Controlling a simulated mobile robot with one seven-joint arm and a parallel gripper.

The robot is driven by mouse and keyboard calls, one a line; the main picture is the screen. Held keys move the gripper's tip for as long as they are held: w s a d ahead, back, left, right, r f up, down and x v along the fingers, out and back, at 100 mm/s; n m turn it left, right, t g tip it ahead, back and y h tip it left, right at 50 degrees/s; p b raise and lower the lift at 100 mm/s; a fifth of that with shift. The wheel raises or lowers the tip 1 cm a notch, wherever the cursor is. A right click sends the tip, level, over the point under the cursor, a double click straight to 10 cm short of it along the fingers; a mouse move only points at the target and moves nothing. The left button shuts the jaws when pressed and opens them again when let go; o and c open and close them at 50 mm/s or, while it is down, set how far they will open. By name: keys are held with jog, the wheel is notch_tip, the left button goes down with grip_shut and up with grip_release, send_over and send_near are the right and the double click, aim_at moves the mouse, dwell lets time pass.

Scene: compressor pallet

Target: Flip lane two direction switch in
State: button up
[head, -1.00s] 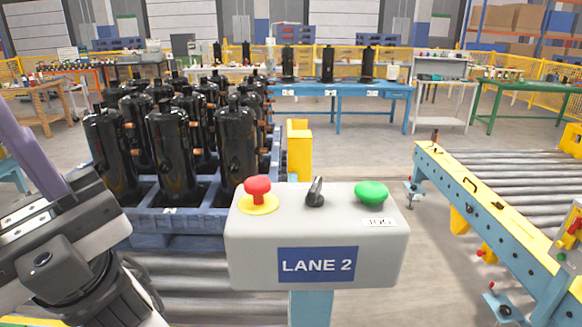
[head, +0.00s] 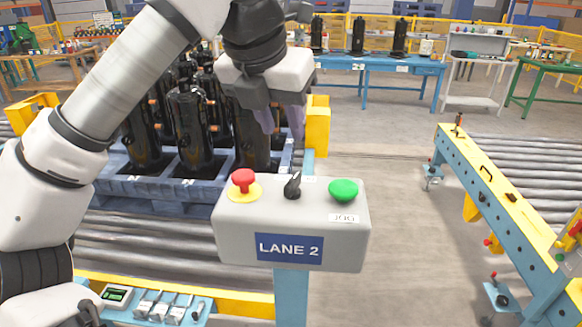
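The grey control box (head: 232,225) labelled LANE 2 stands on a light blue post in the middle of the head view. On its top, the black direction switch (head: 292,186) sits between a red mushroom button (head: 243,181) on a yellow base and a green button (head: 343,189). The switch's handle leans slightly right in the picture. My gripper (head: 282,132) hangs over the box area with its purple fingers pointing down. The fingers are apart with nothing between them. Their tips appear above the switch in the picture and do not touch it.
Black compressors stand on a blue pallet (head: 165,200) behind the box, on rollers. A yellow post (head: 317,127) stands close behind my gripper. A roller conveyor (head: 490,195) is at the right. Grey floor (head: 390,210) between box and conveyor is clear.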

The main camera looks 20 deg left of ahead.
aim_at(293, 180)
jog(key=b+x, duration=0.2)
jog(key=x, duration=0.2)
jog(key=b+x, duration=0.2)
jog(key=x, duration=0.3)
jog(key=a+b+x, duration=0.1)
jog(key=b+x, duration=0.1)
jog(key=x, duration=0.2)
jog(key=shift+s+f, duration=0.1)
jog(key=shift+f, duration=0.4)
jog(key=shift+c, duration=0.3)
grip_shut()
